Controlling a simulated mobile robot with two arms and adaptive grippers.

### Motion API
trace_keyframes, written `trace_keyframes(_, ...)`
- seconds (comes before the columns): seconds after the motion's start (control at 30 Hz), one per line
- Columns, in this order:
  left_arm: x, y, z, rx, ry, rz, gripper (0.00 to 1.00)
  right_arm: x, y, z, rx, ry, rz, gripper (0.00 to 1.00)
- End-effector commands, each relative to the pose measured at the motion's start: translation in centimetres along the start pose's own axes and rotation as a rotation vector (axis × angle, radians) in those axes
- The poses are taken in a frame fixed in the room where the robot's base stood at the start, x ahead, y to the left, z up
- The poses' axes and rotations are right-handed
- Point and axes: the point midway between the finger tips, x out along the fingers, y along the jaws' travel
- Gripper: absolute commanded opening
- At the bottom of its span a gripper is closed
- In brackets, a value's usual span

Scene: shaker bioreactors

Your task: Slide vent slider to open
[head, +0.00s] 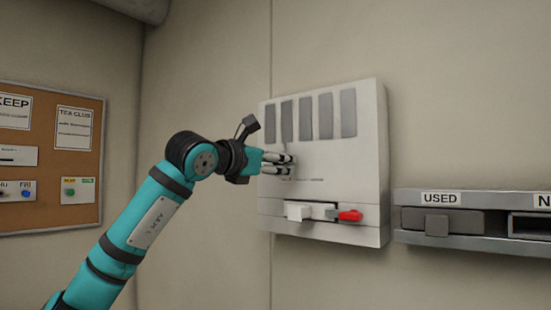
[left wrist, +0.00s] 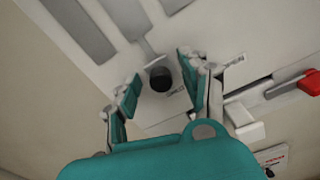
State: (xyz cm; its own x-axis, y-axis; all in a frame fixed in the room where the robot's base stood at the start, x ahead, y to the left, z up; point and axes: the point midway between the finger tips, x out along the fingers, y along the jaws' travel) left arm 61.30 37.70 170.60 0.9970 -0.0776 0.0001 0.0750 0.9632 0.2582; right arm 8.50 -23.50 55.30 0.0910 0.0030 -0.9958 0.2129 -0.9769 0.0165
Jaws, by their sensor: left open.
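A pale vent panel (head: 357,165) is mounted on the wall, with several grey vertical slots in its upper part. Along its lower band a white block (head: 299,211) sits at the left of a horizontal slot, and a red tab (head: 350,215) sits at the right. In the left wrist view the white block (left wrist: 246,126) and red tab (left wrist: 310,83) are at the right. My left gripper (head: 291,165) is open in front of the panel, above the white block. A round black knob (left wrist: 160,79) shows between its fingers, apparently untouched; the head view hides it. My right gripper is out of view.
To the right, a grey wall rack (head: 470,243) has a section labelled USED and a dark opening beside it. A cork board (head: 50,207) with notices hangs at the far left. The wall between it and the panel is bare.

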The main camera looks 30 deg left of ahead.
Motion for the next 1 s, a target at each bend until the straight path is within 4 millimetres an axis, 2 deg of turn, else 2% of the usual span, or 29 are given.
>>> trace_keyframes(0.13,0.0,0.0,0.0,0.000,0.000,0.000,0.43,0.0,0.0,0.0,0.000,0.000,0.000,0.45)
trace_keyframes(0.47,0.0,0.0,0.0,0.000,0.000,0.000,0.00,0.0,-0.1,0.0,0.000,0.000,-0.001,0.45)
trace_keyframes(0.83,0.0,-0.3,0.0,0.001,-0.001,-0.001,0.00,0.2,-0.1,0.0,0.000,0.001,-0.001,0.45)
trace_keyframes(1.0,0.0,-3.7,0.6,0.006,-0.004,-0.009,0.00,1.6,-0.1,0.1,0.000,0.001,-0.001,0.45)
